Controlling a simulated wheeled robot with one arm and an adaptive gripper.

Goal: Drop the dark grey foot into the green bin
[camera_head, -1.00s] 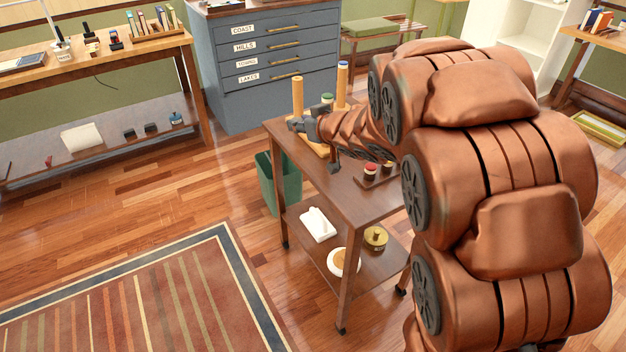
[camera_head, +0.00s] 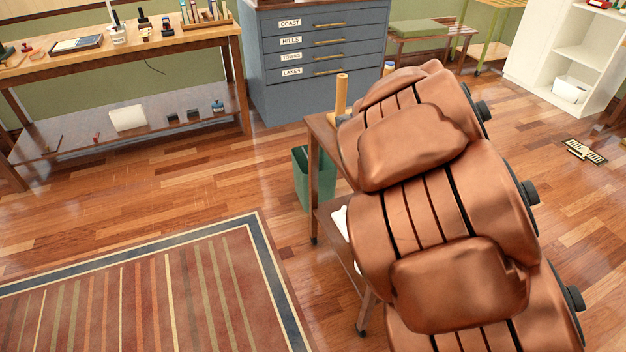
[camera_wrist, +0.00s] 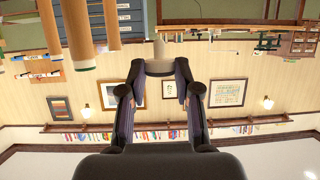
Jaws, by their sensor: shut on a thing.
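The green bin (camera_head: 303,180) stands on the floor behind the left end of the brown cart, partly hidden by the cart's leg. My gripper (camera_wrist: 160,75) shows in the wrist view with its two dark fingers closed around a small grey piece (camera_wrist: 160,66). The piece looks light grey here, and I cannot tell for sure that it is the dark grey foot. In the head view my copper arm hides my gripper and the held piece. The bin cannot be made out in the wrist view, so the gripper's place relative to it is unclear.
The brown cart (camera_head: 322,128) is mostly covered by my arm; a wooden post (camera_head: 341,95) rises from it. A blue-grey drawer cabinet (camera_head: 318,55) stands behind. A workbench (camera_head: 120,60) is at the left. A striped rug (camera_head: 150,285) lies on open floor in front.

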